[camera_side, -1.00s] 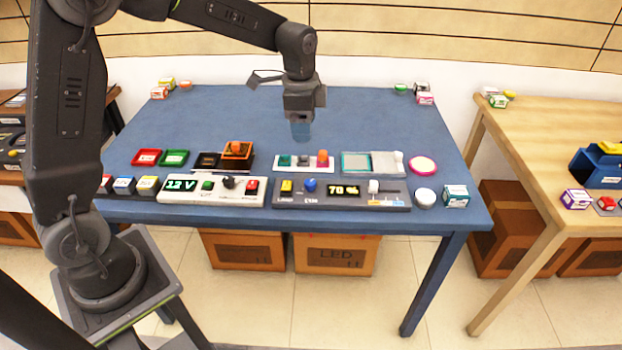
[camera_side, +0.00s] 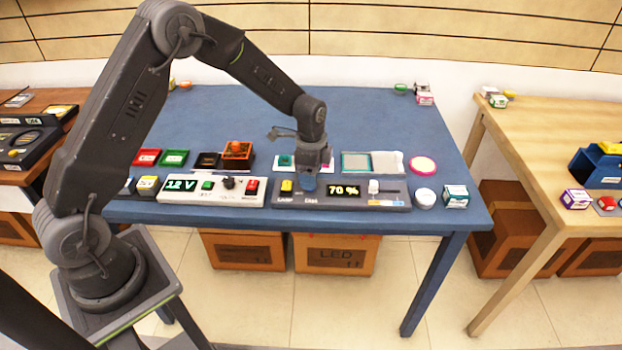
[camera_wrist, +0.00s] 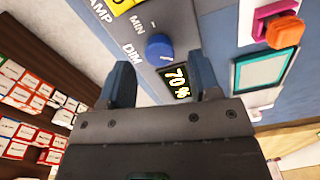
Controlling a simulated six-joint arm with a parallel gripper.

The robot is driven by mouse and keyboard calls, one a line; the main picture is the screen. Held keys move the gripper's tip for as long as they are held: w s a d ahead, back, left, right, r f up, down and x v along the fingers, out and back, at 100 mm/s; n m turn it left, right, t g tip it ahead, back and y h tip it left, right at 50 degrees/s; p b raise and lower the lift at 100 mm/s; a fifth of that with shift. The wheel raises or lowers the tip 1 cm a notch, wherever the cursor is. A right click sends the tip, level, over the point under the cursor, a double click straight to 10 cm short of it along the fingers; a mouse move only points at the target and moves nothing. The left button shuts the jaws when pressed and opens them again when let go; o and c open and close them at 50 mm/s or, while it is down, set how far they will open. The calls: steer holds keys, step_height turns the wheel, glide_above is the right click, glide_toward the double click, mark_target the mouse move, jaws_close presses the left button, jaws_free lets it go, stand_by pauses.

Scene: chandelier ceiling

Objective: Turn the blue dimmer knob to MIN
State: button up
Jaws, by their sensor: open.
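The blue dimmer knob (camera_wrist: 159,47) sits on a dark grey panel (camera_wrist: 190,22) in the wrist view. White MIN and DIM lettering is beside it, and a lit display (camera_wrist: 176,82) reads 70 %. My gripper (camera_wrist: 163,85) is open, its two blue-grey fingers apart, with the knob ahead of the gap between them and not held. In the side view my gripper (camera_side: 308,186) is low over the panel (camera_side: 400,203), covering the knob. The display (camera_side: 344,190) also reads 70 % there.
A yellow button (camera_side: 287,186) is just left of my gripper and a white slider (camera_side: 374,186) is to its right. A pale 12 V panel (camera_side: 215,196) lies further left. The table's back half is mostly clear.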

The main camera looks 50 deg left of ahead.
steer(key=shift+f, duration=1.05)
steer(key=c, duration=0.9)
